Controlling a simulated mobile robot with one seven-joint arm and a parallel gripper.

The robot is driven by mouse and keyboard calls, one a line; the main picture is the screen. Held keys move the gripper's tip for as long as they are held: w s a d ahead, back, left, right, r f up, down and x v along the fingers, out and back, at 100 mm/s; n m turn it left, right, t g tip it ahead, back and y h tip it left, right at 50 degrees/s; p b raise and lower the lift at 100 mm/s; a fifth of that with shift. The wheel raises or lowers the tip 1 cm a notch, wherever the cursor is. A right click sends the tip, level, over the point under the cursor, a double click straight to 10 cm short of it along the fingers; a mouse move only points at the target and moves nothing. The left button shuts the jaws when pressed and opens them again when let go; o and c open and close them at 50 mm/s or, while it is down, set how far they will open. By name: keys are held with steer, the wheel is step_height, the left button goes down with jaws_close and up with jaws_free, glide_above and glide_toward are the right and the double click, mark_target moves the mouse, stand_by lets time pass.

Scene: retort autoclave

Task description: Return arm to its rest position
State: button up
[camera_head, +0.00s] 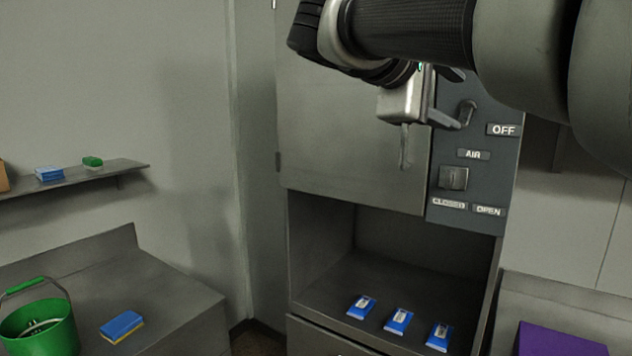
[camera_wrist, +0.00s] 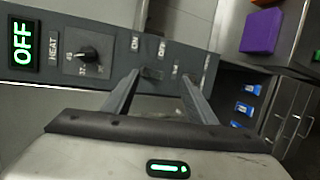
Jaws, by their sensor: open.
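My gripper (camera_head: 425,138) hangs from my arm in the upper right of the head view, in front of the autoclave's grey door (camera_head: 345,130) and dark control panel (camera_head: 466,150). Its fingers are apart and nothing is between them. In the wrist view the two fingers of my gripper (camera_wrist: 160,92) point toward the panel (camera_wrist: 115,60), with a small switch seen between them. The panel carries a lit OFF display (camera_wrist: 23,43) and a HEAT knob (camera_wrist: 88,53). In the head view an AIR switch (camera_head: 453,178) sits above CLOSED and OPEN labels.
Several blue-and-white packets (camera_head: 398,321) lie in the open bay below the door. A green bucket (camera_head: 38,322) and a blue-yellow sponge (camera_head: 121,326) stand on the left counter. A wall shelf (camera_head: 75,178) is above. A purple box (camera_head: 560,341) is at lower right.

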steer(key=s+a+f+m+g+y+p, duration=0.1)
steer(key=s+a+f+m+y, duration=0.1)
steer(key=s+f, duration=0.4)
steer(key=s+a+f+m+g+y+p, duration=0.1)
steer(key=s+f+m+y, duration=0.3)
steer(key=f, duration=1)
steer(key=s+a+f+m+g+y+p, duration=0.1)
steer(key=s+f+y, duration=0.4)
steer(key=s+f, duration=0.5)
steer(key=shift+s+a+m+g+p, duration=0.15)
steer(key=shift+a+m+g+p, duration=0.3)
steer(key=shift+a+m, duration=0.75)
steer(key=shift+c, duration=0.3)
